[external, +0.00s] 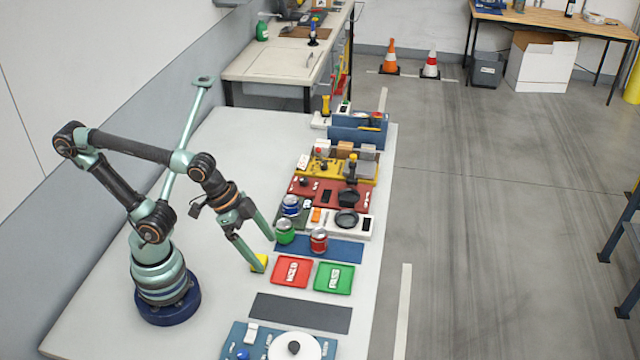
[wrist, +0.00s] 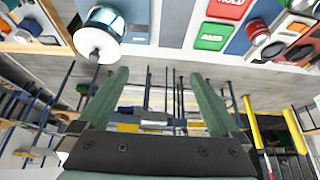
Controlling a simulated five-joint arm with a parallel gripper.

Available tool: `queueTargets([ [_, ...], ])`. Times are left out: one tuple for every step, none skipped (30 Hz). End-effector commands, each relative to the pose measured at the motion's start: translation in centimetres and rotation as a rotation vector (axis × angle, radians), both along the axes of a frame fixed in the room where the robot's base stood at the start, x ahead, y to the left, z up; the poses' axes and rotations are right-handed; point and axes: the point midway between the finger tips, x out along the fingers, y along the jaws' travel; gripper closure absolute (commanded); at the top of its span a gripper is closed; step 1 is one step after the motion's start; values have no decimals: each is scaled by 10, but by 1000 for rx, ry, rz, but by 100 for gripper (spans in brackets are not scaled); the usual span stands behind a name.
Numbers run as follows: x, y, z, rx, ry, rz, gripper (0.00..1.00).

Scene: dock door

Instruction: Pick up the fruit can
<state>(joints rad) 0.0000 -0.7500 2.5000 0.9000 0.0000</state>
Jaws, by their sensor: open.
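Three cans stand near the middle of the table in the external view: a blue one (external: 290,206), a green one (external: 285,232) and a red one (external: 318,241). Their labels are too small to read, so I cannot tell which is the fruit can. My gripper (external: 267,254) is open and empty, its fingers spread just left of the green and red cans. One fingertip is close to the green can; I cannot tell if they touch. In the wrist view the open fingers (wrist: 158,78) have nothing between them, and a red can (wrist: 257,32) shows at the upper right.
A red tray (external: 291,272) and a green tray (external: 334,278) lie in front of the cans. A dark mat (external: 300,313) is bare. Pans and boxes crowd the table behind; the left table area is clear.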

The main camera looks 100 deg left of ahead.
Motion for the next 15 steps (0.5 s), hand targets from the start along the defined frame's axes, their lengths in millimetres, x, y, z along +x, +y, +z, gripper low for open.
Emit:
queueTargets([
  [0, 0, 0, 0, 0, 0, 1],
  [0, 0, 0, 0, 0, 0, 1],
  [0, 0, 0, 0, 0, 0, 1],
  [0, 0, 0, 0, 0, 0, 1],
  [0, 0, 0, 0, 0, 0, 1],
  [1, 1, 0, 0, 2, 4, 1],
  [1, 3, 1, -1, 4, 12, 1],
  [3, 6, 1, -2, 8, 23, 1],
  [5, 11, 2, -3, 19, 42, 1],
  [8, 16, 3, -5, 28, 64, 1],
  [10, 23, 4, -7, 40, 90, 1],
  [15, 34, 5, -12, 57, 130, 1],
  [18, 44, 6, -16, 72, 165, 1],
  [22, 55, 6, -20, 88, 203, 1],
  [27, 71, 6, -28, 111, 256, 1],
])
